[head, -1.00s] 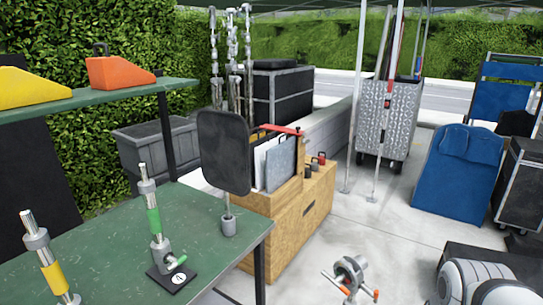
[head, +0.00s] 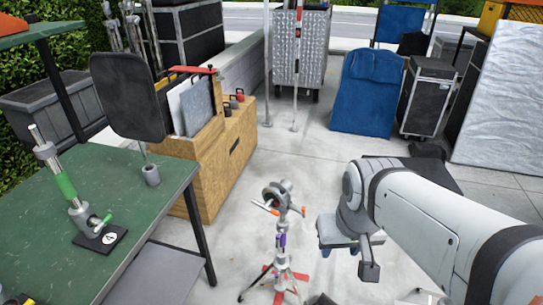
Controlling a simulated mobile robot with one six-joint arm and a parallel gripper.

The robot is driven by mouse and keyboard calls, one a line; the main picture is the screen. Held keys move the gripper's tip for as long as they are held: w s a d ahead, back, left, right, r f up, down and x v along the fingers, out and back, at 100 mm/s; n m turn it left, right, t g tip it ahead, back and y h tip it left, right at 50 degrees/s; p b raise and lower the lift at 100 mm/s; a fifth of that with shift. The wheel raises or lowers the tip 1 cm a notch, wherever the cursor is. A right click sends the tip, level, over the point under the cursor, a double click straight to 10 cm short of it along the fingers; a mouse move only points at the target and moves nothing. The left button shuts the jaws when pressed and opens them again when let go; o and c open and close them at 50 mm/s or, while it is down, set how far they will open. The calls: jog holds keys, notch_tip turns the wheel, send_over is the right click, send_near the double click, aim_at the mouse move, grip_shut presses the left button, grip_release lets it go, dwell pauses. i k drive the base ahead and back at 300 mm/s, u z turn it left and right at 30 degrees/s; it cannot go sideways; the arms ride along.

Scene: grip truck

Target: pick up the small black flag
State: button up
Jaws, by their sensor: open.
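The small black flag (head: 130,97) is a dark panel with rounded corners on a thin rod. It stands upright, its rod in a grey cylindrical holder (head: 151,175) on the green table (head: 125,215) at left. My gripper (head: 347,258) is at the lower centre right, at the end of my white arm. It is open and empty, well to the right of the flag and apart from it. My arm partly hides its jaws.
A wooden crate (head: 222,160) with upright panels stands behind the flag. A stand with red feet (head: 280,240) is on the floor between the table and my gripper. A grip post with a green band (head: 66,187) stands on the table. Concrete floor is clear behind the stand.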

aim_at(123, 83)
jog(key=u, duration=0.4)
jog(key=k, duration=1.3)
jog(key=u, duration=1.25)
jog(key=i, duration=1.65)
jog(key=z, duration=0.55)
